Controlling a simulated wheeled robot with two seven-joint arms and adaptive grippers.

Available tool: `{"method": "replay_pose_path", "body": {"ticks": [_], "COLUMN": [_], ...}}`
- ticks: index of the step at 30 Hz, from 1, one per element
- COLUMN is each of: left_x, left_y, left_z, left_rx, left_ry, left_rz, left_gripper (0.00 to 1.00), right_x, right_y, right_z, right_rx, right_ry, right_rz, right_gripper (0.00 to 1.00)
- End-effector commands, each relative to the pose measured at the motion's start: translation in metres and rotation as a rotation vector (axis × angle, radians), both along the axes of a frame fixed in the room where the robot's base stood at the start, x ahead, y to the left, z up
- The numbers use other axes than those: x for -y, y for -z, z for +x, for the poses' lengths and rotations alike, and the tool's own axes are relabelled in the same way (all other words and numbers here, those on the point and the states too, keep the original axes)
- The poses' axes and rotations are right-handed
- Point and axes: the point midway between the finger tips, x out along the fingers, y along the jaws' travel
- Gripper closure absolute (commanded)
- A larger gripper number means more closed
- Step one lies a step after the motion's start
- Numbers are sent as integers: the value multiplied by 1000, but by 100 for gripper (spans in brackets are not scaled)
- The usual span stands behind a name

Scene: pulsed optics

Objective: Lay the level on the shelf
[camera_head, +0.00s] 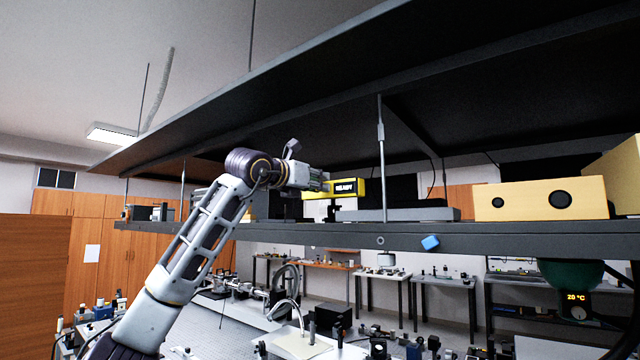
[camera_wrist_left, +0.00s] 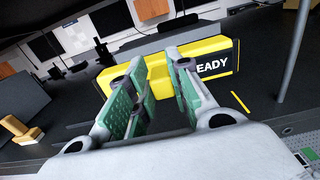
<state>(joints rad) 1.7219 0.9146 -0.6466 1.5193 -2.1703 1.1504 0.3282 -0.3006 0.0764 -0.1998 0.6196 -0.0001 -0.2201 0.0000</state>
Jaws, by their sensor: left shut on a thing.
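The level (camera_head: 348,188) is a yellow bar with a black panel reading READY. My left gripper (camera_head: 318,184) is shut on it, with the panel end sticking out to the right. In the left wrist view the green-padded fingers (camera_wrist_left: 155,72) close around the yellow level (camera_wrist_left: 207,55), which lies across them. The level is over the dark shelf (camera_head: 290,232), between that board and the upper board. I cannot tell whether it touches anything beneath. My right gripper is not in view.
A thin upright rod (camera_head: 381,165) stands just right of the level. A flat grey slab (camera_head: 410,214) and a yellow box with two dark holes (camera_head: 490,203) sit farther right on the shelf. The upper board (camera_head: 330,95) hangs overhead.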

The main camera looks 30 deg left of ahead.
Motion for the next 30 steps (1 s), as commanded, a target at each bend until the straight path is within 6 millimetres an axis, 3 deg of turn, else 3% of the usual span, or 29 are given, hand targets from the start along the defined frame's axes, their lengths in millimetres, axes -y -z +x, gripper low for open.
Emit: {"method": "replay_pose_path", "body": {"ticks": [21,30], "left_x": [-2,-2], "left_y": [0,11], "left_z": [0,0], "left_rx": [3,2], "left_ry": [-6,-7], "left_rz": [0,2], "left_gripper": [100,100], "right_x": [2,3], "right_y": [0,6], "right_z": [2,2], "right_rx": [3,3], "right_ry": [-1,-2], "right_rz": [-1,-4], "right_gripper": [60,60]}}
